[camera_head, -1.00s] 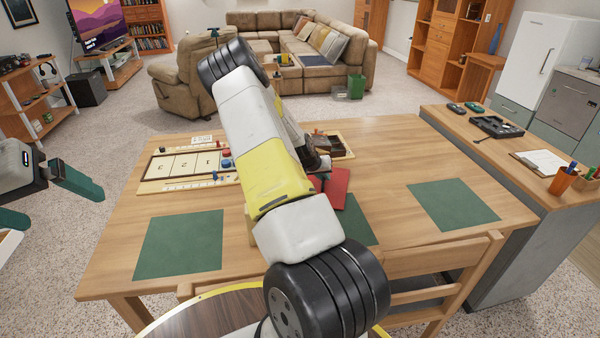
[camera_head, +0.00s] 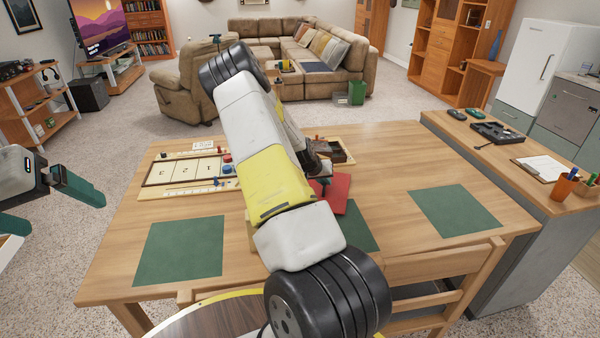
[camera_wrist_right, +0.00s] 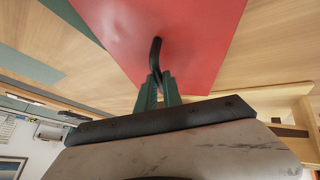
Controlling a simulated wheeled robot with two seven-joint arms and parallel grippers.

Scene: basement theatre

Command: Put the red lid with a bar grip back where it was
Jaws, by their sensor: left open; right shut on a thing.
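The red lid (camera_head: 342,190) shows in the head view over the middle of the table, just in front of a wooden box with a dark open compartment (camera_head: 336,152). In the right wrist view the lid (camera_wrist_right: 205,40) is a flat red plate with a black bar grip (camera_wrist_right: 155,58). My right gripper (camera_wrist_right: 158,88) is shut on that bar grip. I cannot tell how far the lid is above the table. My left gripper (camera_head: 55,210) is open and empty at the left edge, away from the table.
A game board (camera_head: 195,172) with small red and blue pieces lies left of the box. Green mats (camera_head: 180,250) (camera_head: 455,210) lie on the wooden table (camera_head: 395,155). A chair (camera_head: 440,275) stands at the front right. A counter (camera_head: 480,150) with a clipboard is at right.

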